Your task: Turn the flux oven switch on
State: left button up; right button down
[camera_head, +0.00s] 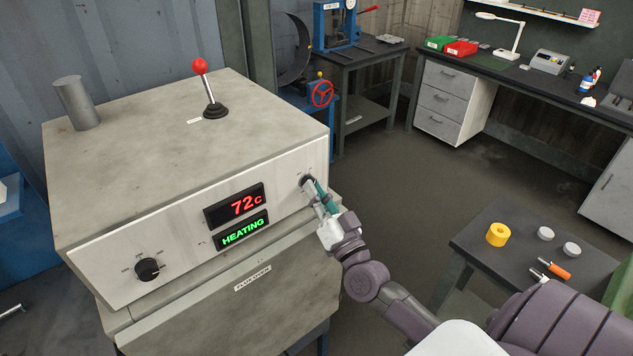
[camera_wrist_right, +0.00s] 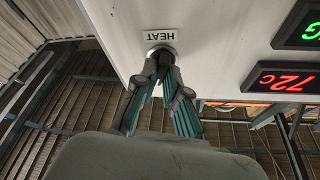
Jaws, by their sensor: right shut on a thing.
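The flux oven (camera_head: 150,165) is a grey box with a white front panel at the left of the head view. Its red display (camera_head: 248,204) reads 72c, and the green display (camera_head: 242,231) below reads HEATING. The dark round switch (camera_head: 304,180) sits at the panel's right end; in the wrist view the switch (camera_wrist_right: 161,50) is beside an upside-down HEAT label (camera_wrist_right: 172,34). My right gripper (camera_head: 312,187) has its fingertips together on the switch, also seen in the wrist view (camera_wrist_right: 162,62). The fingers partly hide the switch. My left gripper is out of view.
A black knob (camera_head: 147,269) is at the panel's left, and a red-topped lever (camera_head: 202,80) stands on the oven. A dark side table (camera_head: 500,235) with a yellow ring (camera_head: 497,234) is at the right. Open floor lies behind my right gripper.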

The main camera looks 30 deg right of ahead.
jog(key=shift+r+m+g+h+p, duration=0.1)
jog(key=shift+m+g+h+p, duration=0.35)
jog(key=shift+m, duration=0.75)
jog(key=shift+h, duration=0.25)
jog(key=c, duration=1.2)
grip_release()
jog(key=shift+s+f, duration=0.2)
jog(key=shift+s, duration=0.05)
jog(key=v, duration=1.1)
jog(key=shift+s+f, duration=0.15)
